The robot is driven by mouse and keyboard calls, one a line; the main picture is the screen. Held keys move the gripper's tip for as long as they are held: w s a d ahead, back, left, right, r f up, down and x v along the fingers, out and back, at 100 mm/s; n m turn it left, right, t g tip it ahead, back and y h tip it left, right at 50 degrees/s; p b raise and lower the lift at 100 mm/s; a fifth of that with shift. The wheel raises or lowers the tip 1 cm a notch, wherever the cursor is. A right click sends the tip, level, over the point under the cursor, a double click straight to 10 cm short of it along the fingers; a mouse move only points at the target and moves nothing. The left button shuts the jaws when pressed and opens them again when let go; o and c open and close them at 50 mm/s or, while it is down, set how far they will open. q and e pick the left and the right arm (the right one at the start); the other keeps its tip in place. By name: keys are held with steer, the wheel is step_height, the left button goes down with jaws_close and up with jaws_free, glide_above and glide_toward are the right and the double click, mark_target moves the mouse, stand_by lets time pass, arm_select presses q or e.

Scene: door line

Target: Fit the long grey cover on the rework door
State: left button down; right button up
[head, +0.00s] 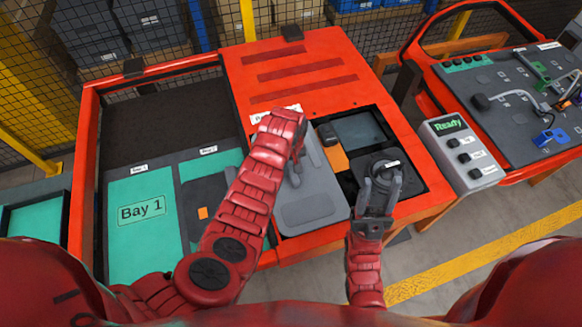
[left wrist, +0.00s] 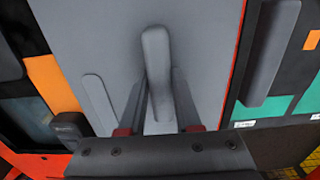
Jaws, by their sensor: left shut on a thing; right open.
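The long grey cover (head: 308,208) is a broad grey panel over the orange-topped bench; I cannot tell whether it touches the bench. My left gripper (head: 296,152) is over its far half, shut on a raised grey bar of the cover. That bar (left wrist: 157,60) stands between the fingers in the left wrist view. My arm hides part of the cover's left side. The door (head: 510,98), a red frame with a dark grey inner panel, stands at the right. My right gripper (head: 380,184) is open, with its fingertips by a round black part (head: 383,165) with a white label.
A grey box reading "Ready" (head: 458,148) stands between bench and door. Cables and blue and green clips (head: 552,136) are on the door. Teal Bay 1 (head: 142,230) and a dark panel with an orange patch (head: 205,190) lie left. Mesh fencing stands behind.

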arm_select(q)
steer(key=shift+f, duration=0.25)
stand_by(0.4)
steer(key=c, duration=0.5)
jaws_free()
steer(key=shift+s, duration=0.1)
steer(key=shift+r, duration=0.1)
